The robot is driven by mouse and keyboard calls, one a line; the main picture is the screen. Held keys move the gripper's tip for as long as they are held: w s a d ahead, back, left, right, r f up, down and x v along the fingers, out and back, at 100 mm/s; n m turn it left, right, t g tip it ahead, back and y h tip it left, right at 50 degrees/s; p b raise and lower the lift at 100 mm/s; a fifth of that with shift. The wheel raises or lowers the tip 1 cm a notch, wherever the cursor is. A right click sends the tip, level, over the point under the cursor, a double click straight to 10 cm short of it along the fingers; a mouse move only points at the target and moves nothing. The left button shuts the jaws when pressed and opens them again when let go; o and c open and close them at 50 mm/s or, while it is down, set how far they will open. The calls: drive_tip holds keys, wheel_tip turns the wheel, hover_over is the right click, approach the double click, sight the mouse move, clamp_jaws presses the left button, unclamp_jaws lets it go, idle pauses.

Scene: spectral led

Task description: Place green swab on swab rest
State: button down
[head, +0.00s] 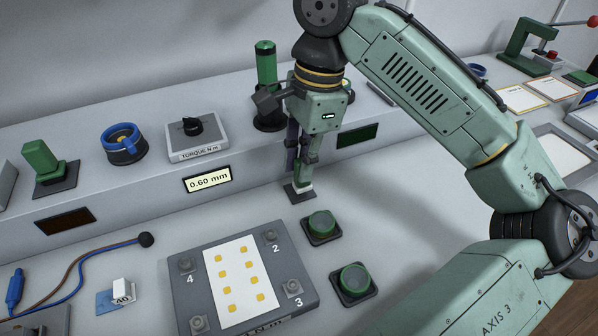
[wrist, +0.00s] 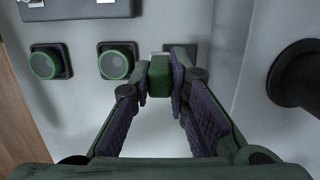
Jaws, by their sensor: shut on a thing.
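My gripper (head: 303,160) points down over the back of the bench, just in front of the raised ledge. It is shut on the green swab, a small green block (wrist: 159,76) between the two fingertips in the wrist view. In the head view the fingers mostly hide the swab, and a whitish bit shows below them. A small dark square pad (head: 294,195), which looks like the swab rest, lies directly under the swab. I cannot tell whether the swab touches it.
Two round green buttons (head: 321,224) (head: 354,280) stand at front right of the pad. A grey board (head: 185,287) with a white panel and numbered screws lies at front left. The ledge behind carries a torque dial (head: 195,136), a blue-ringed part (head: 124,143) and a green cylinder (head: 265,62).

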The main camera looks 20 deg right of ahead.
sight(299, 166)
drive_tip(key=shift+w+d+f, duration=0.15)
drive_tip(key=shift+w+d, duration=0.05)
drive_tip(key=shift+w, duration=0.55)
drive_tip(key=shift+w+d+f, duration=0.1)
drive_tip(key=shift+w+d, duration=0.05)
drive_tip(key=shift+w, duration=0.6)
wheel_tip(299, 166, down, 4)
drive_tip(key=b, duration=0.4)
drive_tip(key=shift+r+b, duration=0.2)
drive_tip(key=shift+b, duration=0.1)
drive_tip(key=shift+r, duration=0.2)
drive_tip(key=shift+f, duration=0.15)
drive_tip(key=c, duration=1.5)
unclamp_jaws()
drive_tip(key=shift+c, duration=0.2)
wheel_tip(299, 166, up, 12)
drive_tip(key=d+p, duration=0.1)
drive_tip(key=shift+d, duration=0.4)
